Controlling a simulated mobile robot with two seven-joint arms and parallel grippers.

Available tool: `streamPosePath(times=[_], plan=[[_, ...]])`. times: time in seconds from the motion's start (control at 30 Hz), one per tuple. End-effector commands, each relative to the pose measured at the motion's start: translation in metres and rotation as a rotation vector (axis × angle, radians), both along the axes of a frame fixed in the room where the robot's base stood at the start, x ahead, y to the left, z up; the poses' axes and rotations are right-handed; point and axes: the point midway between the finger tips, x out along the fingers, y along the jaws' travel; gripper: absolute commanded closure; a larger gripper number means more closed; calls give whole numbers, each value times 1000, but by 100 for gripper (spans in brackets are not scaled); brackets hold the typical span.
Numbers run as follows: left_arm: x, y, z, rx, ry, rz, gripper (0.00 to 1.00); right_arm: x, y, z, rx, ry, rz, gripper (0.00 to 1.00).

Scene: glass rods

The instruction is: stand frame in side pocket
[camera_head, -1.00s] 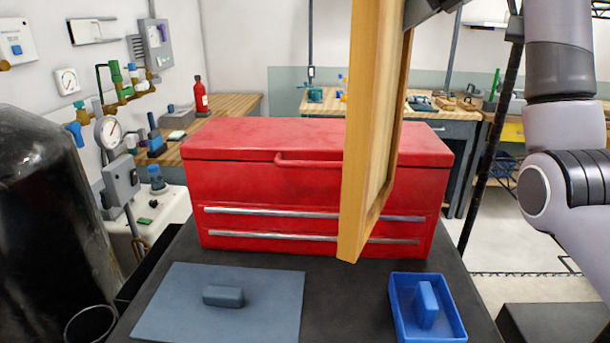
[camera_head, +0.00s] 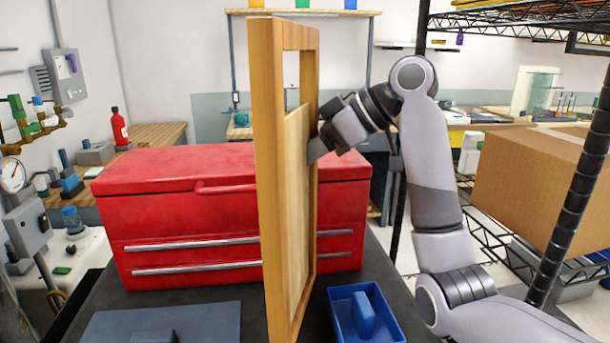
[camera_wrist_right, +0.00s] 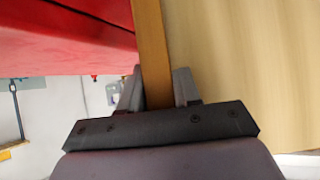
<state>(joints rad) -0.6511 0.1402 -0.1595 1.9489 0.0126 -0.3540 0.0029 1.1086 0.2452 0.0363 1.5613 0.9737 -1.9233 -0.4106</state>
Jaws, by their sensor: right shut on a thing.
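A tall wooden frame (camera_head: 269,190) with a pale panel stands upright in the air, seen nearly edge-on, in front of the red toolbox (camera_head: 180,215). My right gripper (camera_head: 317,150) is shut on the frame's right-hand edge, about halfway up. In the right wrist view, the two fingers (camera_wrist_right: 158,88) clasp the wooden bar (camera_wrist_right: 152,50) from both sides, with the pale panel to the right. The frame's lower end comes down by the dark bench top; I cannot tell whether it touches. I cannot make out a side pocket. My left gripper is not in view.
A grey-blue mat (camera_head: 200,322) lies at front left. A cardboard box (camera_head: 525,185) sits on a wire rack at right, near my right arm.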

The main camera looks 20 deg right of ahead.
Motion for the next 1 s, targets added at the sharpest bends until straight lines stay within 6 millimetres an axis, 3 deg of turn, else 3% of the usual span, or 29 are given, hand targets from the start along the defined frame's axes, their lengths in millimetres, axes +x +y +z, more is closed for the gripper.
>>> streamPosePath(times=[0.3,0.7,0.73,0.77,1.0], plan=[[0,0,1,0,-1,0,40,0,0,-35,3,-1,0,100],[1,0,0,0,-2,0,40,0,0,-40,2,-1,-1,100],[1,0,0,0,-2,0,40,0,0,-41,1,0,1,61],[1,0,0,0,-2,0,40,0,0,-40,1,0,1,57],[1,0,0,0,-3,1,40,0,0,-40,0,0,1,57]])
